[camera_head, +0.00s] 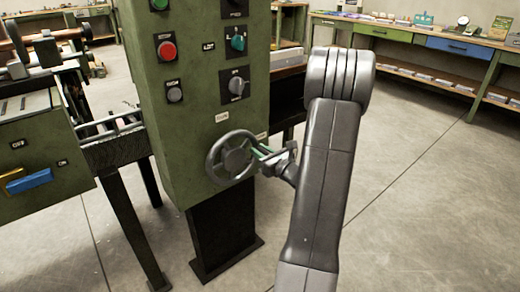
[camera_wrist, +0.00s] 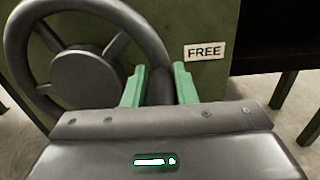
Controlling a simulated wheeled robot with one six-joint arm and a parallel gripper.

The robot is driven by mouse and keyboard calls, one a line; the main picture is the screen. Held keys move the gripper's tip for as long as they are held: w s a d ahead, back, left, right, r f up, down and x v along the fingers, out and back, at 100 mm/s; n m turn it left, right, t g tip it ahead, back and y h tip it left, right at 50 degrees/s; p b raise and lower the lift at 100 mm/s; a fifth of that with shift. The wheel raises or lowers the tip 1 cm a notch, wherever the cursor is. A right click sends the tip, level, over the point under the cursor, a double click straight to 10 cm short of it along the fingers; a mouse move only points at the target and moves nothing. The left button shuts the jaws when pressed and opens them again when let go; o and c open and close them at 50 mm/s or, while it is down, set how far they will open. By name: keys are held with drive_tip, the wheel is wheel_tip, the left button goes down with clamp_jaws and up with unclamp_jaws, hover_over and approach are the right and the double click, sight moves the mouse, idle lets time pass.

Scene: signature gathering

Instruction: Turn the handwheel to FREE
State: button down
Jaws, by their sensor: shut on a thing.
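The grey handwheel (camera_head: 231,157) with several spokes is mounted low on the front of the green cabinet. In the wrist view its hub (camera_wrist: 84,78) is at the left. My gripper (camera_head: 262,154) reaches the wheel's right side. In the wrist view the green fingers of my gripper (camera_wrist: 160,84) are one on each side of the rim (camera_wrist: 155,50), shut on it at the right of the wheel. The FREE label (camera_wrist: 204,51) is on the cabinet, right of the rim. A small label (camera_head: 222,117) above the wheel is too small to read.
The green cabinet (camera_head: 194,130) has buttons and knobs above the wheel, including a red button (camera_head: 166,50). A bench with a blue lever (camera_head: 29,181) is at left. A long workbench (camera_head: 420,38) stands at the back right. The floor at right is clear.

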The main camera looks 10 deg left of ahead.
drive_tip(key=shift+w+d+f, duration=0.15)
drive_tip(key=shift+f, duration=0.05)
idle(0.4)
drive_tip(key=c, duration=1.2)
unclamp_jaws()
drive_tip(key=shift+d, duration=0.1)
drive_tip(key=shift+c, duration=0.2)
drive_tip(key=p+v, duration=0.2)
drive_tip(key=v, duration=1.1)
drive_tip(key=shift+s+d, duration=0.2)
drive_tip(key=shift+s, duration=0.1)
drive_tip(key=b+x, duration=0.2)
drive_tip(key=x, duration=1.2)
drive_tip(key=shift+s, duration=0.1)
